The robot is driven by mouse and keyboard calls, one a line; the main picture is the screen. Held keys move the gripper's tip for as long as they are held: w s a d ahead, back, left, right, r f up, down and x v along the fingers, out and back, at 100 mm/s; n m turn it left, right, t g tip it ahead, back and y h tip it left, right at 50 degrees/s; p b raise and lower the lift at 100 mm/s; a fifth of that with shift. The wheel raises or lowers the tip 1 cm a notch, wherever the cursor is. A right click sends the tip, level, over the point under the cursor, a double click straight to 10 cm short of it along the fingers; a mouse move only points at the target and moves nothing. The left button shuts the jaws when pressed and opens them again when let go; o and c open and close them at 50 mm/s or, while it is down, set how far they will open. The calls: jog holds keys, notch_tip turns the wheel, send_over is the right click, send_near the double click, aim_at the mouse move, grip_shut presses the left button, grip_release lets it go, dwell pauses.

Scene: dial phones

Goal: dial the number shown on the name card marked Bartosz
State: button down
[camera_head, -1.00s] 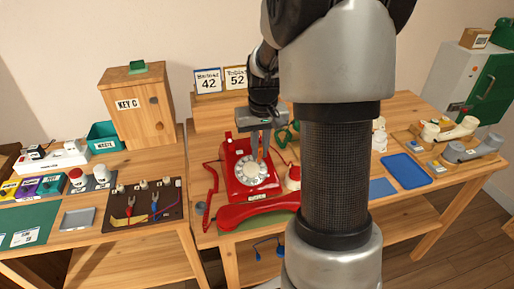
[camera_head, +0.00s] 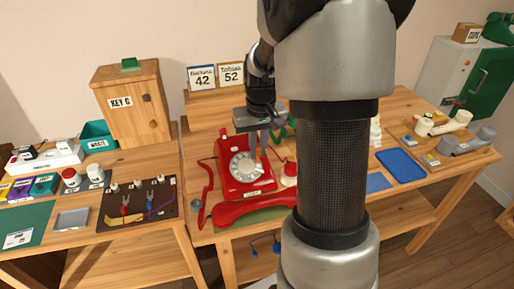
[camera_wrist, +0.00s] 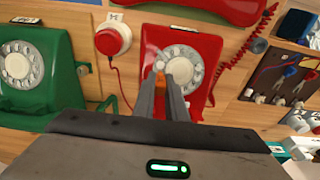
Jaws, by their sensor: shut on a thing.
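The red dial phone (camera_head: 262,187) stands on the table with its pale rotary dial (camera_head: 239,166) facing me. Its red handset (camera_head: 250,207) lies in front of it. My gripper (camera_head: 259,168) reaches down to the dial's right side and is shut on a slim orange thing (camera_wrist: 160,78), mostly hidden between the fingers. In the wrist view the fingertips overlap the edge of the dial (camera_wrist: 187,62); contact is hard to tell. Two name cards stand behind: one (camera_head: 202,78), its name blurred but apparently Bartosz, shows 42; the other (camera_head: 231,75), apparently Tobias, shows 52.
A green dial phone (camera_wrist: 62,58) stands beside the red one, mostly hidden behind my arm in the head view. A red and white button (camera_wrist: 113,38) sits between them. A wooden key box (camera_head: 130,100) and a wiring board (camera_head: 140,203) are left. A blue tray (camera_head: 402,165) lies right.

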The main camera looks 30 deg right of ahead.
jog(key=shift+s+f, duration=0.2)
jog(key=shift+s, duration=0.25)
jog(key=shift+s+f, duration=0.1)
jog(key=shift+s+a+f+b, duration=0.15)
jog(key=shift+s+a+b, duration=0.05)
jog(key=shift+s+b, duration=0.15)
jog(key=shift+s+a+r+p, duration=0.1)
jog(key=shift+s+r+p, duration=0.1)
jog(key=shift+r+p, duration=0.25)
jog(key=shift+s+r+p, duration=0.2)
jog(key=shift+r+p, duration=0.1)
jog(key=shift+r, duration=0.15)
jog(key=shift+w, duration=0.1)
jog(key=w, duration=0.1)
jog(key=w+r+p, duration=0.1)
jog(key=w+p, duration=0.1)
jog(key=shift+a+r, duration=0.3)
jog(key=shift+r, duration=0.1)
jog(key=shift+w+a+r, duration=0.1)
jog(key=shift+w, duration=0.3)
